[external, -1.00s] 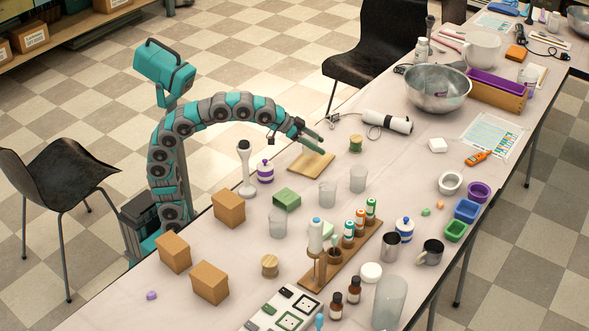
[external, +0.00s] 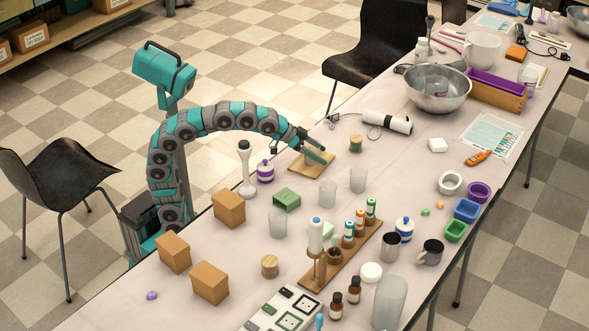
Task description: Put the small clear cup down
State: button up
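Three clear, frosted-looking cups stand upright on the table: one near the middle (external: 327,194), one to its right (external: 357,180) and one nearer the front left (external: 278,225). I cannot tell which is the small one. My gripper (external: 323,154) is low over a wooden board (external: 298,164), behind these cups and apart from them. Its two fingers point right and slightly down. A narrow gap seems to show between them. I see no cup there, but a small clear one could be hidden or too faint to make out.
A white stand (external: 245,170) and a purple-and-white bottle (external: 265,171) stand left of the board. A green block (external: 287,199) lies in front.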

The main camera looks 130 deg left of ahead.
jog(key=shift+o, duration=1)
jog(key=shift+r, duration=0.1)
jog(key=shift+r, duration=0.15)
jog(key=p+v, duration=0.1)
jog(key=v, duration=1.1)
